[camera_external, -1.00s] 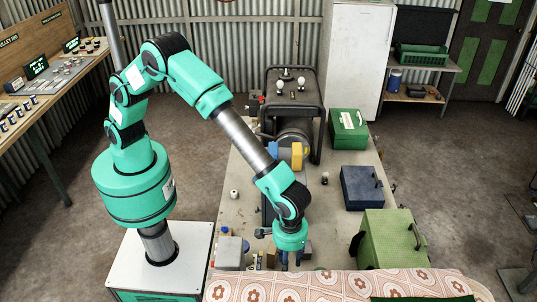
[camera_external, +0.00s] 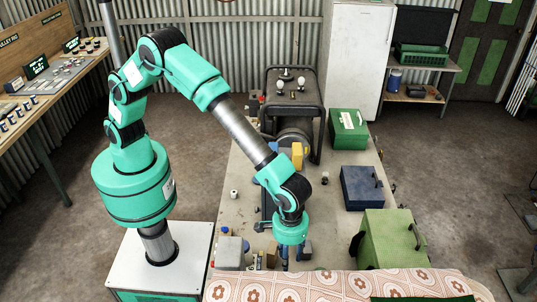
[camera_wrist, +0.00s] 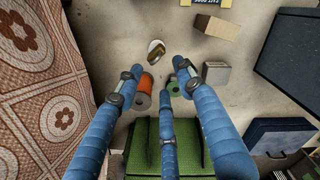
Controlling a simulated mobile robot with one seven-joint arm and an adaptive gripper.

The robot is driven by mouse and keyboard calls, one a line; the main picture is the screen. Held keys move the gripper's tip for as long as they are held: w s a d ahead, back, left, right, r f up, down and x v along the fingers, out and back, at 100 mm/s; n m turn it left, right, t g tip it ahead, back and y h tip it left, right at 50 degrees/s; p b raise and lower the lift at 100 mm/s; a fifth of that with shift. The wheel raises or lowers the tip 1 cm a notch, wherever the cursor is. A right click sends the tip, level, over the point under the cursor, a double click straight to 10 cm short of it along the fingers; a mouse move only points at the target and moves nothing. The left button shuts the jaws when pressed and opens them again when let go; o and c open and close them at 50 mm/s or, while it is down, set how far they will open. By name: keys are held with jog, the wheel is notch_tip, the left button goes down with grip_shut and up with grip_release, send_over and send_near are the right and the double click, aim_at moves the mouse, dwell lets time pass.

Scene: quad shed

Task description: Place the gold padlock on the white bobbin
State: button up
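My gripper (camera_external: 293,258) hangs low over the near end of the workbench, and its fingers are hard to make out in that view. In the wrist view its three blue fingers (camera_wrist: 160,80) are spread apart, with nothing clearly held between them. A small oval thing with a shiny gold-brown face and pale rim (camera_wrist: 155,54) lies just beyond the fingertips; it may be the gold padlock, but I cannot be sure. A small white spool-like cylinder (camera_external: 234,194) stands on the bench left of my arm and may be the white bobbin.
An orange spool (camera_wrist: 145,88) and a green spool (camera_wrist: 173,88) are close by the fingers. A grey block (camera_wrist: 216,73) and a brown box (camera_wrist: 213,27) stand beyond. A green case (camera_external: 385,240) is on the right, and a patterned cloth (camera_external: 330,285) covers the near edge.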

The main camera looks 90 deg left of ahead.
jog(key=s+a+r+m+t, duration=0.15)
jog(key=s+a+r, duration=0.35)
jog(key=a+r, duration=0.85)
jog(key=s+a+r+m+t, duration=0.1)
jog(key=s+a+r+m, duration=0.25)
jog(key=a+r, duration=1)
jog(key=s+a+r+m+t, duration=0.1)
jog(key=s+a+r, duration=0.4)
jog(key=s+a, duration=0.65)
jog(key=s+a+m+t, duration=0.1)
jog(key=s+a, duration=0.3)
jog(key=s, duration=0.4)
jog(key=s+a+f+m+t, duration=0.1)
jog(key=s+a, duration=0.3)
jog(key=s, duration=0.4)
jog(key=shift+s+f+m, duration=0.15)
jog(key=shift+f+m, duration=0.15)
jog(key=shift+f+b, duration=0.95)
